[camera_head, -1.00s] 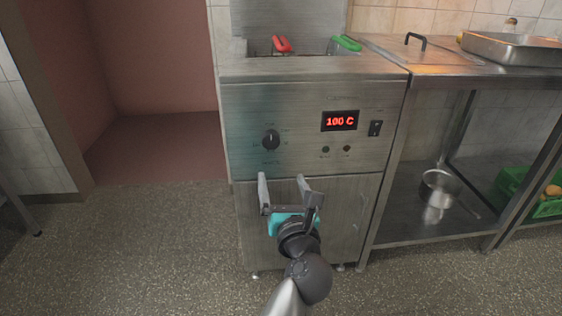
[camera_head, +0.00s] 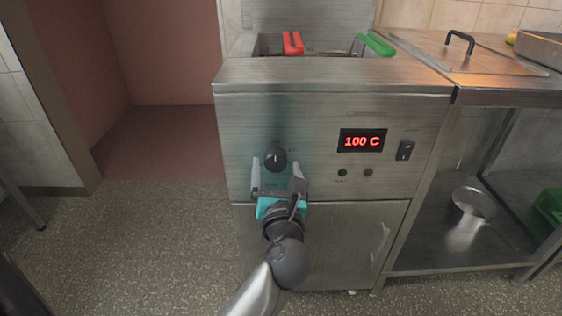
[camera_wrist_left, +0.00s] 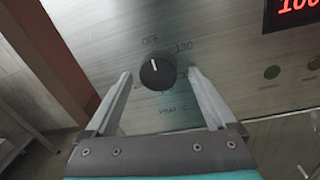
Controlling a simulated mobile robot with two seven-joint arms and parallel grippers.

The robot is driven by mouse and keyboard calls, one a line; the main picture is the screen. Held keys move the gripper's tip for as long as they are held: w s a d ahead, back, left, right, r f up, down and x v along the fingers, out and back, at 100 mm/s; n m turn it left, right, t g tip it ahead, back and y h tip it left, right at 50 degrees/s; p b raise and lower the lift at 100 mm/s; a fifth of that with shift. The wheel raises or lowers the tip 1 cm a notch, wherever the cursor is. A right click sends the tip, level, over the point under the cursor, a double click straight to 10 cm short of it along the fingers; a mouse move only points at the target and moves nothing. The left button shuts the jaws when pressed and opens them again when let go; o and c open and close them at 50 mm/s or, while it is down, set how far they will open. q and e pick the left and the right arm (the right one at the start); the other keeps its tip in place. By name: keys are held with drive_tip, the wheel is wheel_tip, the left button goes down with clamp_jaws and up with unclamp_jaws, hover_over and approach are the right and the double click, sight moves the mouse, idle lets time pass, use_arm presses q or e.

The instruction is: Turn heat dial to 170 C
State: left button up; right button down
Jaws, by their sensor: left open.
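The black heat dial (camera_head: 275,158) is on the steel front panel of the fryer (camera_head: 330,101). In the left wrist view the dial (camera_wrist_left: 158,73) has its white mark pointing up, near the printed "OFF"; "130" is printed to its upper right, and other labels are partly hidden or blurred. The red display (camera_head: 362,141) reads 100 C. My left gripper (camera_head: 276,170) is open, with its fingers on either side of and just below the dial in the head view. In the wrist view the fingertips (camera_wrist_left: 160,72) flank the dial with gaps. My right gripper is not in view.
A black switch (camera_head: 405,150) and two small round buttons (camera_head: 355,172) sit right of the dial. Red (camera_head: 293,43) and green (camera_head: 376,44) basket handles stand on top. A steel table with a pot (camera_head: 472,203) on its shelf is at right.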

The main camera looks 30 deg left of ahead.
use_arm(q)
drive_tip(key=shift+c, duration=0.2)
drive_tip(key=c, duration=1.3)
